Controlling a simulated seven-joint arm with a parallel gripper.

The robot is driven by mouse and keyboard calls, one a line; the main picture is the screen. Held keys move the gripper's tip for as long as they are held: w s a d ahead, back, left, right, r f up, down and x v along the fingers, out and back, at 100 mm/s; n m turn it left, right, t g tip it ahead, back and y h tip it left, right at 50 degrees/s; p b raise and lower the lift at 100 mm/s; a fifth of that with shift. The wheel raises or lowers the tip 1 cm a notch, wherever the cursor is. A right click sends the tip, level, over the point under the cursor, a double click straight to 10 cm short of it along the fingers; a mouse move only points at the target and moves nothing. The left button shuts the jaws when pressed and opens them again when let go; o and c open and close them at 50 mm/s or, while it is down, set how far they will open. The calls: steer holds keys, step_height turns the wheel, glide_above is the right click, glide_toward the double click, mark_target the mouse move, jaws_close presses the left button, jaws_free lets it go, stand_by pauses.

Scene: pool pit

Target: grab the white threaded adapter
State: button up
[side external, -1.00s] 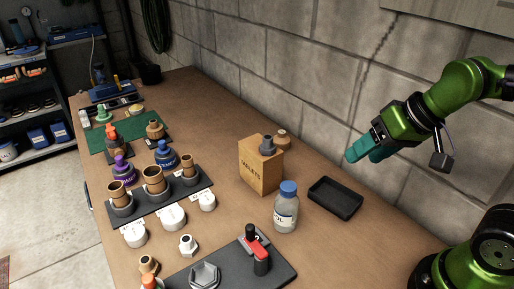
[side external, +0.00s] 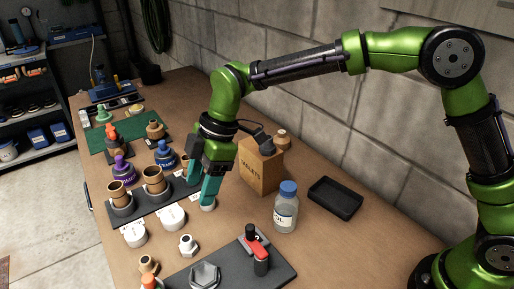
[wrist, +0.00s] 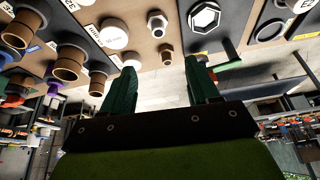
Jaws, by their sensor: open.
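The white threaded adapter (side external: 188,244), a small white fitting with a hex body and an open end, stands on the bench in front of the white round caps. It also shows at the top of the wrist view (wrist: 157,21). My gripper (side external: 200,192) is open, with its teal fingers pointing down above the row of caps, behind the adapter in the side view. Nothing is seen between the fingers. In the wrist view my fingers (wrist: 160,66) are apart, and the adapter lies beyond their tips. The fingers partly hide the rightmost cap and the rack's right end.
White caps (side external: 173,218) sit beside the adapter. A black rack (side external: 137,211) holds brown fittings. A brass fitting (side external: 148,265) and a dark mat (side external: 222,281) with a hex part are nearby. The inlets box (side external: 259,175), bottle (side external: 286,210) and black tray (side external: 335,199) stand right.

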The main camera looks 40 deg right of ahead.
glide_toward(188, 238)
steer(key=x, duration=0.5)
steer(key=shift+s+a+f, duration=0.1)
steer(key=shift+s+a, duration=0.05)
steer(key=shift+a, duration=0.25)
steer(key=shift+d+x, duration=0.15)
steer(key=shift+x, duration=1.3)
steer(key=shift+d+x, duration=0.1)
steer(key=shift+x, duration=1.35)
steer(key=shift+f, duration=0.1)
steer(key=c, duration=0.8)
